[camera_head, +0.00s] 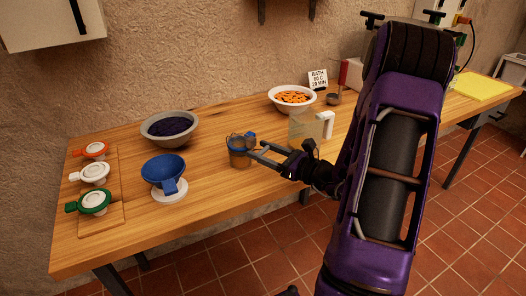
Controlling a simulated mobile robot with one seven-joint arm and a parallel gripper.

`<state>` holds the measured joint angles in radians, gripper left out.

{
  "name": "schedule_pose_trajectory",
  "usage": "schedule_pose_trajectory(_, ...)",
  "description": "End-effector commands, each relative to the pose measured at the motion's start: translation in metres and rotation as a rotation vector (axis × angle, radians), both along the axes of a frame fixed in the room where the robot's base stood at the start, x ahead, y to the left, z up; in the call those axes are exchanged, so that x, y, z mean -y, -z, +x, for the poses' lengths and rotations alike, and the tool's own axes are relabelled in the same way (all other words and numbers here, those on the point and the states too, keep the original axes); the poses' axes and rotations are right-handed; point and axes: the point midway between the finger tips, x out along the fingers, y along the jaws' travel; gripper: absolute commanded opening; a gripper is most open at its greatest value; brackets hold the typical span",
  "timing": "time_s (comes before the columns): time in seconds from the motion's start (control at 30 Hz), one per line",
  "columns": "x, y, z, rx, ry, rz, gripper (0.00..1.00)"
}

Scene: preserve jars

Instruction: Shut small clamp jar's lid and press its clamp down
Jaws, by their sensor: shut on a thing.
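The small clamp jar (239,158) stands upright near the middle of the wooden table, with brownish contents and a blue band near its top. A small blue part shows at its upper right. My gripper (252,146) reaches in from the right at the height of the jar's top. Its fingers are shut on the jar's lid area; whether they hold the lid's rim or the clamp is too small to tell. The lid's exact angle and the wire clamp cannot be made out behind the fingers.
A blue funnel (164,170) on a white base stands left of the jar. Behind are a grey bowl (147,133) of dark fruit and a white bowl (275,98) of orange pieces. A clear jug (303,130) stands close to my wrist. Coloured lids lie on a board (120,187) at left.

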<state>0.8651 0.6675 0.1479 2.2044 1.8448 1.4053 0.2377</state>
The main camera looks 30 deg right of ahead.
Motion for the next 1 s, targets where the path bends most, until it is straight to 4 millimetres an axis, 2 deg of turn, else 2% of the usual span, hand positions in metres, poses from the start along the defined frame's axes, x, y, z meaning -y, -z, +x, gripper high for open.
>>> schedule_pose_trajectory(0.3,0.002,0.015,-0.002,0.145,0.000,0.088,0.06)
schedule_pose_trajectory(0.5,0.002,0.013,-0.003,0.225,0.001,0.129,0.06)
schedule_pose_trajectory(0.77,0.002,0.012,-0.003,0.227,0.001,0.129,0.06)
schedule_pose_trajectory(0.8,0.002,0.012,-0.003,0.227,0.001,0.129,0.69)
schedule_pose_trajectory(0.93,0.002,0.012,-0.004,0.226,0.001,0.128,0.92)
schedule_pose_trajectory(1.0,0.002,0.012,-0.004,0.226,0.001,0.128,0.93)
